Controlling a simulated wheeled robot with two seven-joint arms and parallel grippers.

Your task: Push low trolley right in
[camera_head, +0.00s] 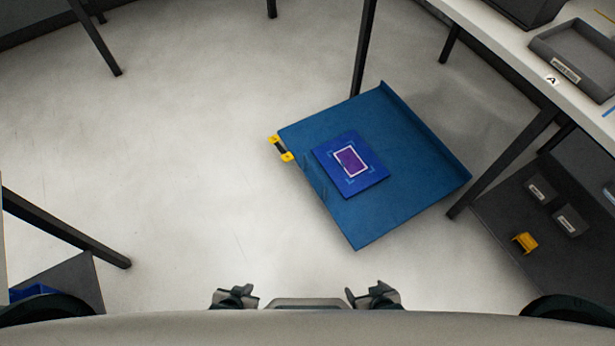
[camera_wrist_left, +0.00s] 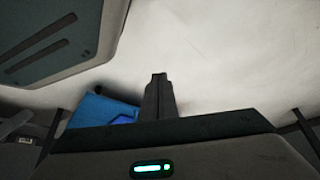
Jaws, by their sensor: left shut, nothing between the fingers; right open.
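The low trolley (camera_head: 415,175) is a flat blue platform with a raised edge on its far right side. It stands turned at an angle on the floor, between two dark legs of the right table. A yellow and black handle (camera_head: 282,149) is on its left edge. A dark blue panel (camera_head: 330,165) with a purple, white-framed rectangle (camera_head: 350,161) lies on top. My left gripper (camera_head: 236,296) is shut and empty, near my body and apart from the trolley; its fingers show in the left wrist view (camera_wrist_left: 158,90). My right gripper (camera_head: 375,296) is open and empty, also apart from the trolley.
The white-topped table (camera_head: 500,50) at right holds dark trays (camera_head: 575,58). Its dark lower shelf (camera_head: 505,222) carries small grey bins and a yellow piece (camera_head: 525,242). Dark legs stand close to the trolley. The floor (camera_head: 180,150) left of the trolley is clear.

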